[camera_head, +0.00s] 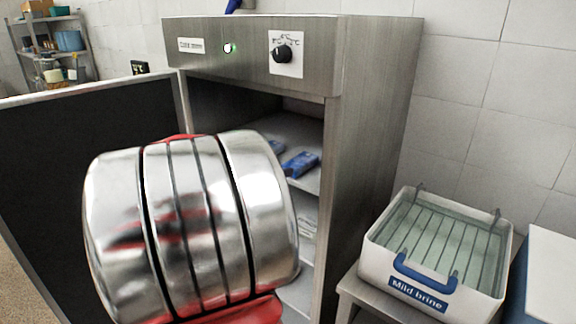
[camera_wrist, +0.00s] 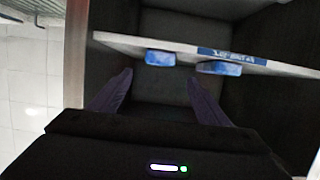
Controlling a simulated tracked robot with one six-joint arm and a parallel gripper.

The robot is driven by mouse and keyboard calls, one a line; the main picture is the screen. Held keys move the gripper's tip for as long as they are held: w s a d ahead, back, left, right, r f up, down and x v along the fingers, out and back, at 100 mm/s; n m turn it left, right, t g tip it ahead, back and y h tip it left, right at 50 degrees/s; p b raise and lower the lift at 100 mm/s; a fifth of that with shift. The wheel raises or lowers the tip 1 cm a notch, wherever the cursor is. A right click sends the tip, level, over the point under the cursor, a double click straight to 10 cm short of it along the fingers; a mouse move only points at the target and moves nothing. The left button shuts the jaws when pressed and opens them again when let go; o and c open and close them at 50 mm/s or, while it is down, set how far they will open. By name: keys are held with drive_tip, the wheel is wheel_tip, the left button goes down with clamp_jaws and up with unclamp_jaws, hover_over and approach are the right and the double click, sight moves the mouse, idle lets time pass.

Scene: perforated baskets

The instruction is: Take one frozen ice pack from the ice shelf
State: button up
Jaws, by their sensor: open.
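Two blue ice packs lie on a shelf inside the open steel cabinet (camera_head: 372,130). In the head view the nearer pack (camera_head: 300,164) is clear, and the other pack (camera_head: 276,147) is partly hidden by my arm. The wrist view, which looks upside down, shows a left pack (camera_wrist: 160,58) and a right pack (camera_wrist: 219,68) along the pale shelf edge (camera_wrist: 125,41), which has a blue label (camera_wrist: 232,56). My gripper (camera_wrist: 160,90) is open and empty, its fingers apart from both packs. In the head view my arm hides it.
The cabinet door (camera_head: 80,165) stands open at the left. A white "Mild brine" basin (camera_head: 378,243) with a blue handle and a wire rack stands on a steel stand to the right. Another shelf level shows below the packs. The cabinet side wall bounds the opening on the right.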

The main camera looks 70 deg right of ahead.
sight(297, 162)
drive_tip(key=x, duration=0.7)
drive_tip(key=shift+d+f, duration=0.1)
drive_tip(key=shift+d, duration=0.15)
drive_tip(key=shift+s+d+f, duration=0.15)
drive_tip(key=shift+s+d, duration=0.05)
drive_tip(key=shift+d, duration=0.25)
drive_tip(key=shift+x, duration=2.6)
drive_tip(key=shift+c, duration=0.3)
drive_tip(key=c, duration=1.2)
